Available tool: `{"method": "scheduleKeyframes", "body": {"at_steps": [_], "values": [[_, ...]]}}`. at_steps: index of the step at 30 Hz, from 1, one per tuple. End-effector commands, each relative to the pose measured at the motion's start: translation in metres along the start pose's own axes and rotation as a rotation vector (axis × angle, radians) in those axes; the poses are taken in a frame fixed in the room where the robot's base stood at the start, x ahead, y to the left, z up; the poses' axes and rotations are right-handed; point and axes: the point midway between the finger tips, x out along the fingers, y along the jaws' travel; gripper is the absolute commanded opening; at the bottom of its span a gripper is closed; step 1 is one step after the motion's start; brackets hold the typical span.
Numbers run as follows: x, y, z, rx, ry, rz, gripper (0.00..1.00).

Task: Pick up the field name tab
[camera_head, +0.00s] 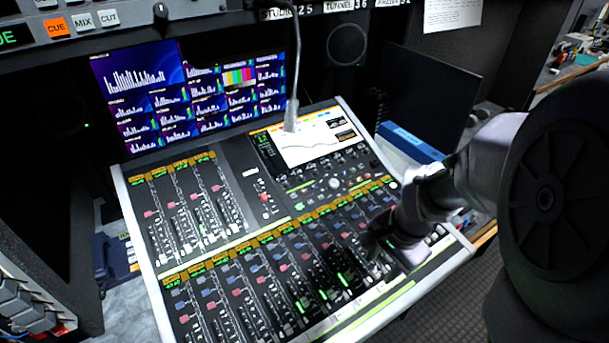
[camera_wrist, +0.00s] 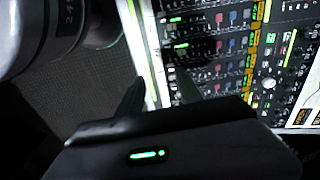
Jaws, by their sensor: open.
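I cannot single out the field name tab with certainty in either view. Small pale strips (camera_head: 373,293) lie along the front rail of the mixing console (camera_head: 420,289), but their writing is too small to read. My gripper (camera_wrist: 160,80) is open in the wrist view, with its two dark fingers apart over the console's front edge and nothing seen between them. In the head view my gripper is dark against the faders near the console's front right, and its fingertips are hard to make out. My arm hides part of the console's right end.
A bank of screens (camera_head: 190,95) stands behind the console. A grey gooseneck (camera_head: 293,70) rises over the console's display (camera_head: 305,142). A dark monitor (camera_head: 430,95) and a blue box (camera_head: 410,143) stand at the right. Labels "TUNNEL" (camera_head: 340,5) and others line the upper ledge.

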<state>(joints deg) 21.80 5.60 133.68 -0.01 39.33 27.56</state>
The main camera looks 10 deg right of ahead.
Motion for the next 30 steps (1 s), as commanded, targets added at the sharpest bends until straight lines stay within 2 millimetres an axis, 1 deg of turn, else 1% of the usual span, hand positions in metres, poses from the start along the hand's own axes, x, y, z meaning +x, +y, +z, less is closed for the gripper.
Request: {"method": "scheduleKeyframes", "body": {"at_steps": [1, 3, 5, 6, 9, 12, 15, 20, 23, 25, 27, 30], "values": [[0.009, 0.004, -0.005, 0.030, -0.008, 0.015, 0.43], [0.024, 0.006, -0.008, 0.049, -0.012, 0.022, 0.43], [0.042, 0.007, -0.008, 0.049, -0.013, 0.023, 0.43], [0.056, 0.008, -0.007, 0.048, -0.014, 0.023, 0.43], [0.088, 0.009, -0.006, 0.047, -0.014, 0.023, 0.43], [0.114, 0.009, -0.006, 0.046, -0.013, 0.022, 0.43], [0.130, 0.008, -0.006, 0.045, -0.012, 0.021, 0.43], [0.142, 0.008, -0.005, 0.045, -0.011, 0.020, 0.43], [0.161, 0.010, -0.004, 0.044, -0.012, 0.021, 0.43], [0.177, 0.011, -0.003, 0.045, -0.012, 0.021, 0.43], [0.188, 0.011, -0.003, 0.044, -0.012, 0.021, 0.43], [0.188, 0.010, -0.003, 0.044, -0.010, 0.020, 0.43]]}}
